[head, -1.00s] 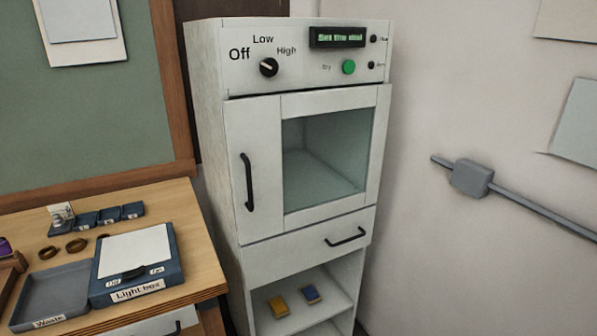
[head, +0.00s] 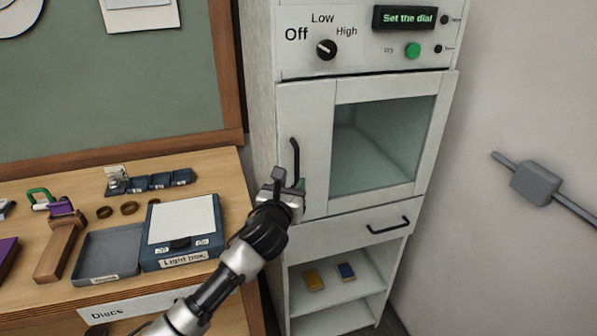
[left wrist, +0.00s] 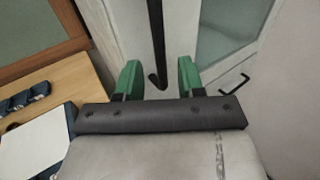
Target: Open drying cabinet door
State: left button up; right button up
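The drying cabinet (head: 290,42) is tall and white. Its door (head: 318,120), with a glass pane (head: 385,145), is shut. A black vertical handle (head: 295,156) is on the door's left side. My left gripper (head: 288,184) is at the handle's lower end and covers part of it. In the left wrist view my left gripper (left wrist: 158,77) is open, its green fingers apart on either side of the handle's lower end (left wrist: 157,50). I cannot tell whether they touch it or how far they reach. My right gripper is not in view.
A drawer with a black handle (head: 388,226) and an open shelf (head: 335,280) are below the door. A wooden desk (head: 235,200) with a light box (head: 182,225) and a grey tray (head: 108,255) stands at left. A wall conduit box (head: 535,183) is at right.

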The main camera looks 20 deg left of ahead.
aim_at(296, 176)
pick_arm(q)
jog(key=shift+w, duration=2.35)
grip_shut()
